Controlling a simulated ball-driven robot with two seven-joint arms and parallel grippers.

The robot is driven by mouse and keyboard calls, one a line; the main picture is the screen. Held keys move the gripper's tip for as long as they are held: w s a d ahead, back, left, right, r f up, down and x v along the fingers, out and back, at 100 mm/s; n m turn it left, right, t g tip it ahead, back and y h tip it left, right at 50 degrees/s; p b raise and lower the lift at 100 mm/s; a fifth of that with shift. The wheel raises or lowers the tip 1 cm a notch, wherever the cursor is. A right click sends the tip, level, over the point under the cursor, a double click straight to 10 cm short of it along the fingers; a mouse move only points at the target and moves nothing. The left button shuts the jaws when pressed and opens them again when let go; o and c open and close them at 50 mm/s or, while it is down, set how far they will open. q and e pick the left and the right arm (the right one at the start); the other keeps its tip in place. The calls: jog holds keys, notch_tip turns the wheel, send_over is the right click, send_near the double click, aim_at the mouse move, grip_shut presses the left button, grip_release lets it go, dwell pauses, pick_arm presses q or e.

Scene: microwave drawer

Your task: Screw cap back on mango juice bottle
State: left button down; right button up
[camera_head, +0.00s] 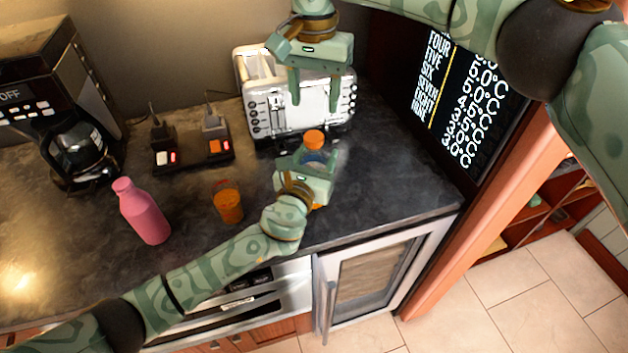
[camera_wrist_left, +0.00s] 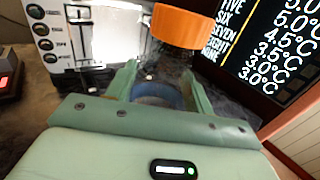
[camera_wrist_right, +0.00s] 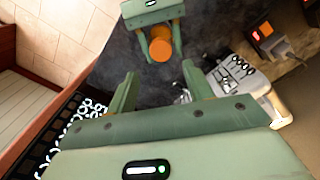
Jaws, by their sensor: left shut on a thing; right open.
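The juice bottle (camera_head: 314,156) stands upright on the dark counter, clear at its upper part with a blue band. My left gripper (camera_head: 318,161) is shut around its upper body; the left wrist view shows the fingers on both sides of the bottle (camera_wrist_left: 162,88). An orange cap (camera_head: 313,139) sits on top of the bottle, also in the left wrist view (camera_wrist_left: 181,27). I cannot tell how tightly it is seated. My right gripper (camera_head: 314,106) is open, empty and pointing down above the cap. In the right wrist view the cap (camera_wrist_right: 160,49) lies beyond the open fingers.
A white toaster (camera_head: 296,118) stands close behind the bottle. A glass of orange drink (camera_head: 228,205), a pink bottle (camera_head: 142,212), a power strip (camera_head: 195,154) and a coffee maker (camera_head: 72,130) are to the left. A dark menu screen (camera_head: 455,95) is at right.

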aim_at(314, 136)
jog(key=n, duration=0.3)
jog(key=shift+f, duration=4.05)
